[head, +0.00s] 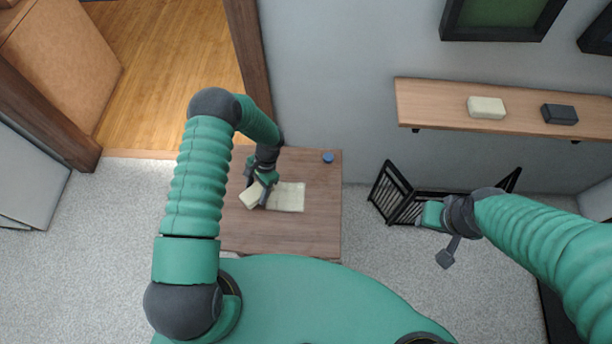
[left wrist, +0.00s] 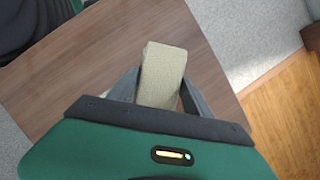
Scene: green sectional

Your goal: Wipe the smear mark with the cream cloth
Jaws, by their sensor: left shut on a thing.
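My left gripper (head: 258,190) is shut on a cream cloth (head: 251,195), which looks like a thick folded pad. The cloth also shows between the fingers in the left wrist view (left wrist: 162,75), tilted over the brown table (head: 305,232). A flat cream rectangle (head: 288,197) lies on the table just right of the gripper; I cannot tell whether it joins the held cloth. I cannot make out a distinct smear mark. My right gripper (head: 443,235) is off to the right, away from the table; its jaw opening is unclear.
A small blue round thing (head: 328,157) sits at the table's far right corner. A black rack (head: 405,200) stands on the carpet to the right. A wall shelf (head: 430,105) holds a cream block (head: 486,107) and a dark block (head: 560,114). The table's near part is bare.

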